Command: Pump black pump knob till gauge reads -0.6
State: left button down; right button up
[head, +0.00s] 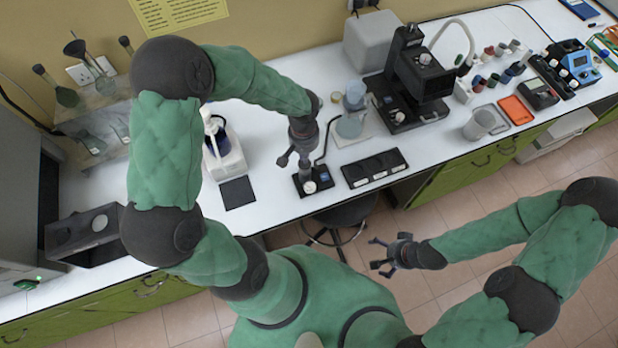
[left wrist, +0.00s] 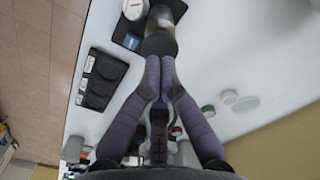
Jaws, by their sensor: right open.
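The black pump knob (left wrist: 160,44) is at my left fingertips in the left wrist view. My left gripper (head: 304,164) is above the pump base (head: 326,182) in the head view, with its fingers drawn together at the knob. The fingers hide part of the knob, and their exact contact is hard to see. The white round gauge (head: 310,187) is on the base; it also shows at the top of the left wrist view (left wrist: 134,8). Its reading is too small to tell. My right gripper (head: 381,257) is open and empty, over the floor in front of the bench.
A black tray with round wells (head: 374,169) lies right of the pump. A dark square pad (head: 237,192) lies left. A stool (head: 345,218) is under the bench edge.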

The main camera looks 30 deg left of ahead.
pick_arm(q)
jog(key=shift+f, duration=0.1)
jog(key=shift+f+b, duration=2.05)
jog(key=shift+b, duration=0.05)
jog(key=shift+r, duration=0.2)
jog(key=shift+r+p, duration=1.4)
jog(key=shift+r, duration=0.6)
jog(key=shift+f, duration=0.15)
